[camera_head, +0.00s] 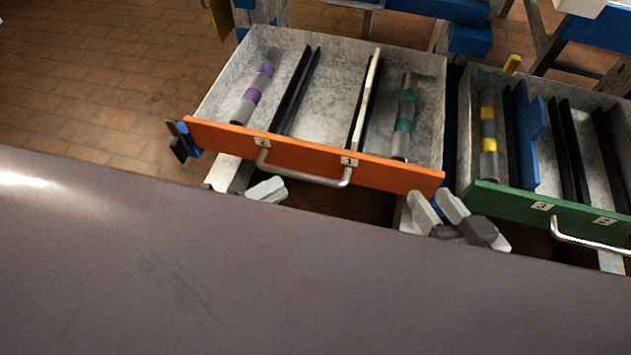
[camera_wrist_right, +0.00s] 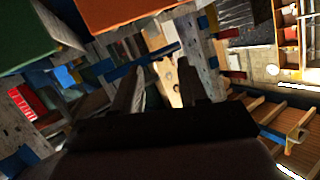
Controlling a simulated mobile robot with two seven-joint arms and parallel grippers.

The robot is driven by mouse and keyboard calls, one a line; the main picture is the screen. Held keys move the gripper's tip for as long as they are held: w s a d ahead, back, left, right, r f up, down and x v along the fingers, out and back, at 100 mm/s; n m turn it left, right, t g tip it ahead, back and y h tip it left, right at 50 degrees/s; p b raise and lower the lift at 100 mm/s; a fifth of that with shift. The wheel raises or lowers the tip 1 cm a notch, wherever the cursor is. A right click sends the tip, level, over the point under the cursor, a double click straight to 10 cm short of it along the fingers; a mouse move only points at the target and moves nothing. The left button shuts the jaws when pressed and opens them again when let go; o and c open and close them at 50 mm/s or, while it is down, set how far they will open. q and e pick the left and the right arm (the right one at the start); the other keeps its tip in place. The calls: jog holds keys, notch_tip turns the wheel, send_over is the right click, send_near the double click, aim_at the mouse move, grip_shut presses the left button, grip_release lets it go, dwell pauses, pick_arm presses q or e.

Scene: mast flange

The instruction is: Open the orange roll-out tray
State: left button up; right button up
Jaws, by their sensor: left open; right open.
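The orange roll-out tray (camera_head: 300,153) stands pulled out in the head view, its inside showing. A silver bar handle (camera_head: 305,178) is on its orange front. My left gripper (camera_head: 267,190) is just below the left end of the handle; only its pale fingertips show above the dark surface in front. I cannot tell if it touches the handle. My right gripper (camera_head: 438,210) is open and empty, below the right end of the orange front and away from the handle. In the right wrist view its fingers (camera_wrist_right: 160,85) are apart, with an orange panel (camera_wrist_right: 115,10) above.
The green-fronted tray (camera_head: 560,215) stands out close to the right of the orange one. A purple-banded cylinder (camera_head: 253,92) and a green-banded cylinder (camera_head: 404,118) lie in the orange tray between dark dividers. Open tiled floor (camera_head: 90,90) lies to the left.

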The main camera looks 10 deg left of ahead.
aim_at(305, 175)
pick_arm(q)
jog(key=shift+m+g+h, duration=0.3)
jog(key=shift+m+h, duration=0.1)
jog(key=shift+m, duration=0.2)
jog(key=shift+f+b+x, duration=0.2)
jog(key=shift+b+x, duration=0.05)
jog(key=shift+x, duration=1)
jog(key=shift+f+b+x, duration=0.15)
jog(key=shift+b+x, duration=0.15)
jog(key=shift+x, duration=0.95)
jog(key=shift+f+b+x, duration=0.2)
jog(key=shift+b+x, duration=0.05)
jog(key=shift+x, duration=0.95)
jog(key=shift+d, duration=0.1)
grip_shut()
